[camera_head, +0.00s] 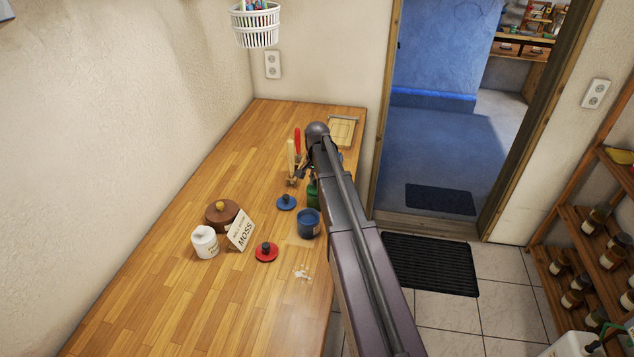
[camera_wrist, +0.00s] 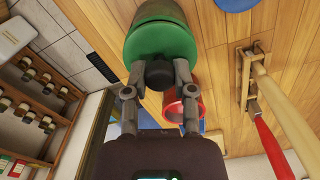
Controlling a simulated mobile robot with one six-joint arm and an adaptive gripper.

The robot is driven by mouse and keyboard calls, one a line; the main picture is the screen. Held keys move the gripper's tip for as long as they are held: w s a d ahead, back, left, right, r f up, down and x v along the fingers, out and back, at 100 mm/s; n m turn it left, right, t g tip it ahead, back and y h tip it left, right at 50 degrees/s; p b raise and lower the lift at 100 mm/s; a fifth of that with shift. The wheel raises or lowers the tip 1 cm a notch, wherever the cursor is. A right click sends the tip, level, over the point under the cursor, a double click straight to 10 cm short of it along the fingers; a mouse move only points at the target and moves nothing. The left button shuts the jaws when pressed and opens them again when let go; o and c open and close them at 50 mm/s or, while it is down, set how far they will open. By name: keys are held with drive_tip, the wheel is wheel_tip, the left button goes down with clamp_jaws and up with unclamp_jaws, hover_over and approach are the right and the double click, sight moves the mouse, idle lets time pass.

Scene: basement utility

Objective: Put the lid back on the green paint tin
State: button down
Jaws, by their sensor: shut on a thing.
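My gripper (camera_wrist: 158,88) is shut on the black knob (camera_wrist: 159,74) of the green lid (camera_wrist: 162,42) in the wrist view. The green paint tin (camera_wrist: 155,9) shows just beyond the lid, nearly in line with it. I cannot tell whether the lid is seated on its rim or slightly above it. In the head view only part of the green tin (camera_head: 313,194) shows beside my arm, which hides the gripper and lid.
A blue tin (camera_head: 309,224), blue lid (camera_head: 286,202) and red lid (camera_head: 266,252) are close by. An open red tin (camera_wrist: 179,107) and brush stand (camera_wrist: 243,75) are near the gripper. The MOSS card (camera_head: 241,230), brown pot (camera_head: 221,214) and white jar (camera_head: 205,242) stand left.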

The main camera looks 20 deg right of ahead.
idle(0.4)
drive_tip(key=shift+c, duration=1.8)
unclamp_jaws()
drive_tip(key=o, duration=0.4)
drive_tip(key=shift+c, duration=0.2)
drive_tip(key=shift+r+p, duration=3.5)
clamp_jaws()
